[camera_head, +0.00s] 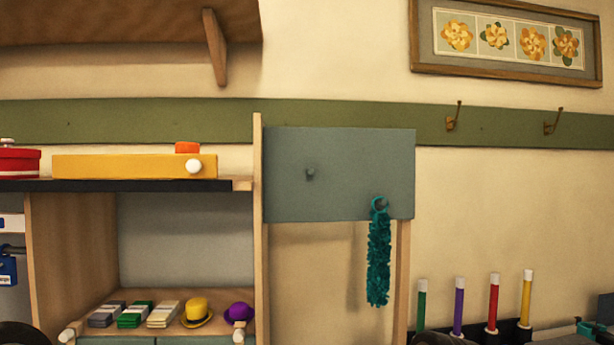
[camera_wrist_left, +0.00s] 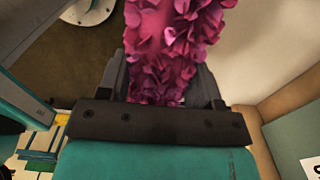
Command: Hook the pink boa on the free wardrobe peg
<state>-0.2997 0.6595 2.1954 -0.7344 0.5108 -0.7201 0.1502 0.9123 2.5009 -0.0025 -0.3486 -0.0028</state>
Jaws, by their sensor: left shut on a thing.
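The pink boa (camera_wrist_left: 172,40) fills the upper middle of the left wrist view, a ruffled magenta bundle. My left gripper (camera_wrist_left: 161,88) is shut on it, with one finger on each side. The boa and this gripper do not show in the head view. The grey-blue wardrobe panel (camera_head: 345,150) has a free peg (camera_head: 310,174) on its left part. A teal boa (camera_head: 378,260) hangs from the other peg (camera_head: 380,204), lower right on the panel. My right gripper is not in view.
A wooden upright (camera_head: 258,220) borders the panel's left side. Left of it, a shelf holds a yellow box (camera_head: 120,166); small hats and stacks sit below. Several coloured wands (camera_head: 493,302) stand at lower right. Two wall hooks (camera_head: 452,118) (camera_head: 553,122) are empty.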

